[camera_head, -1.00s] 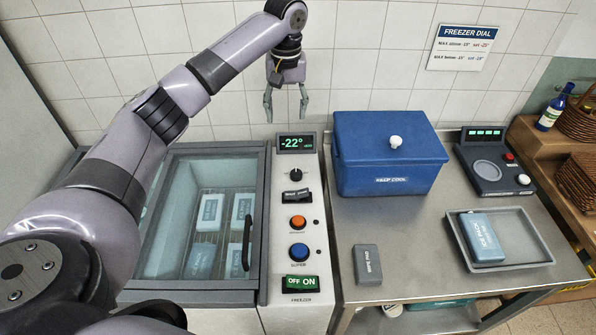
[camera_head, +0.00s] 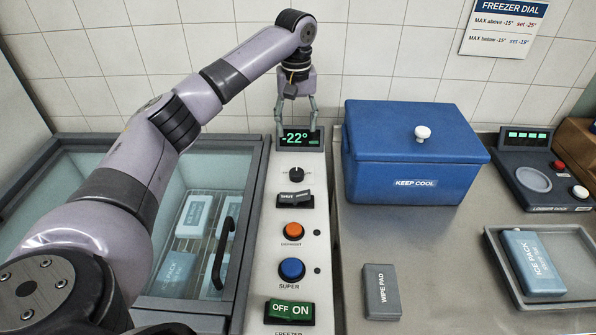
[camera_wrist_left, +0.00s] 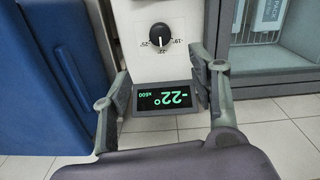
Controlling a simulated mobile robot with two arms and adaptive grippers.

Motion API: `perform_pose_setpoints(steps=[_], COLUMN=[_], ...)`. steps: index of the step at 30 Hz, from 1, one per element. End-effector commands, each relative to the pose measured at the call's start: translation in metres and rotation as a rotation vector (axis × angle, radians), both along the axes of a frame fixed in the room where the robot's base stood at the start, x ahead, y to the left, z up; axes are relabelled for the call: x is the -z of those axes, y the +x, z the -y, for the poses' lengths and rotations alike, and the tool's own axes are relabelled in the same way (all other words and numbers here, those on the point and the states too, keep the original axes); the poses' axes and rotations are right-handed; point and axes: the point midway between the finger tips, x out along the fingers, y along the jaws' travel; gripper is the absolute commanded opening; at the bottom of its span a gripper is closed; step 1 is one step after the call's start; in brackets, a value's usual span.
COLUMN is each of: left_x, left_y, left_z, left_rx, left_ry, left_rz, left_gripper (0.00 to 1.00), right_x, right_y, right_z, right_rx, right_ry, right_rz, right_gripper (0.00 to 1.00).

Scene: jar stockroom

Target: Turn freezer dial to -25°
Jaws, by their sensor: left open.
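The freezer dial (camera_head: 296,173) is a small black knob on the white control panel, below the green display (camera_head: 301,138), which reads -22°. In the wrist view, upside down, the dial (camera_wrist_left: 159,34) has marks near 25, 22 and 19, and its white pointer appears to face the 22 mark. My left gripper (camera_head: 296,121) points down at the display, behind the dial. In the wrist view its fingers (camera_wrist_left: 160,72) are open and empty, one on either side of the display (camera_wrist_left: 163,97). The dial lies beyond the fingertips, apart from them. My right gripper is not in view.
Below the dial are a black switch (camera_head: 294,198), orange button (camera_head: 293,230), blue button (camera_head: 292,270) and green OFF/ON switch (camera_head: 289,311). A blue KEEP COOL box (camera_head: 410,170) stands right. The glass-lidded freezer (camera_head: 250,190) is left. A wall sign (camera_head: 503,30) lists -25° and -19°.

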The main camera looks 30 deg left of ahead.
Motion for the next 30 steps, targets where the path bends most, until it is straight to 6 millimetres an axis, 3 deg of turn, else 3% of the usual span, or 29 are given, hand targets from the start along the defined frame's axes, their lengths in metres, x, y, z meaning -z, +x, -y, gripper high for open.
perform_pose_setpoints(steps=[6, 18, 24, 30], left_x=[0.047, 0.129, 0.150, 0.155], left_y=[-0.002, -0.001, -0.001, -0.001], left_z=[-0.001, 0.000, 0.000, 0.000], left_rx=[-0.001, 0.001, 0.001, 0.000], left_ry=[0.003, 0.002, 0.002, 0.001], left_rz=[-0.006, -0.004, -0.002, 0.000], left_gripper=[0.54, 0.54, 0.54, 0.54], right_x=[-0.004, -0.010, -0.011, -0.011], right_y=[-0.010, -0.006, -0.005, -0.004], right_z=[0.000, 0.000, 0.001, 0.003], right_rx=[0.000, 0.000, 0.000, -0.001], right_ry=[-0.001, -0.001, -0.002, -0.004], right_rz=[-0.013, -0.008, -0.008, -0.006], right_gripper=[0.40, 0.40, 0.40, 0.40])
